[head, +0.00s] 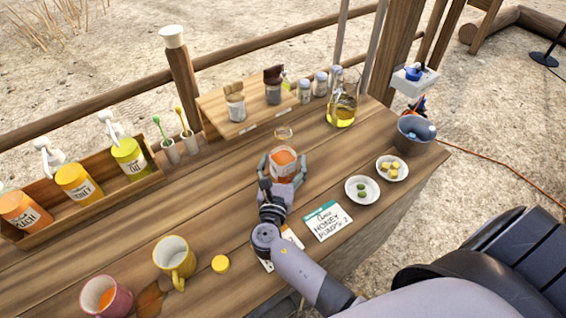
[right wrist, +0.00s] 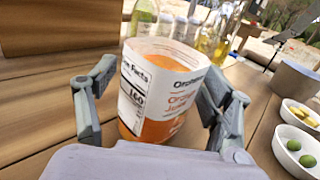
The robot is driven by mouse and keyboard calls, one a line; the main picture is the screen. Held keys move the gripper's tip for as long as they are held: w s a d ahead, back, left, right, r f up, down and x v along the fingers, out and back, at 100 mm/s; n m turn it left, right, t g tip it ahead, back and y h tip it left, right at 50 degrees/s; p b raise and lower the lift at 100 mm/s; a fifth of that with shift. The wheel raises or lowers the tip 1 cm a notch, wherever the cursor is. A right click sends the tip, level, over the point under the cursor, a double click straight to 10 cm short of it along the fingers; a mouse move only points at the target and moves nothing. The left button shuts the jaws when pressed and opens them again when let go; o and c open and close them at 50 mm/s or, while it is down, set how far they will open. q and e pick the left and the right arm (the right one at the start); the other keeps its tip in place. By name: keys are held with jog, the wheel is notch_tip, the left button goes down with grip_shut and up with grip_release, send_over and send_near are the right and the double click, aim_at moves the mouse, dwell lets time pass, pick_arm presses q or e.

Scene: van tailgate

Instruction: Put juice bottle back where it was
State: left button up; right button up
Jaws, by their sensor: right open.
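The juice bottle (head: 284,162) stands on the wooden counter near its middle, with orange juice inside and a white label. It also shows in the right wrist view (right wrist: 160,88), where its label carries nutrition text and it looks upright. My right gripper (head: 284,170) is open around the bottle, one finger on each side. In the right wrist view its fingers (right wrist: 158,100) flank the bottle; the left finger is close to it, and I cannot tell whether either touches. My left gripper is not in view.
A raised wooden shelf (head: 215,108) with jars stands behind. An oil flask (head: 342,105), a grey bowl (head: 415,135) and two small plates (head: 361,189) are to the right.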

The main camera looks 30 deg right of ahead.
jog(key=shift+r, duration=0.15)
jog(key=b+v, duration=0.2)
jog(key=v, duration=0.8)
jog(key=shift+s+a, duration=0.25)
jog(key=shift+s, duration=0.05)
jog(key=shift+s+a, duration=0.4)
jog(key=shift+s, duration=0.1)
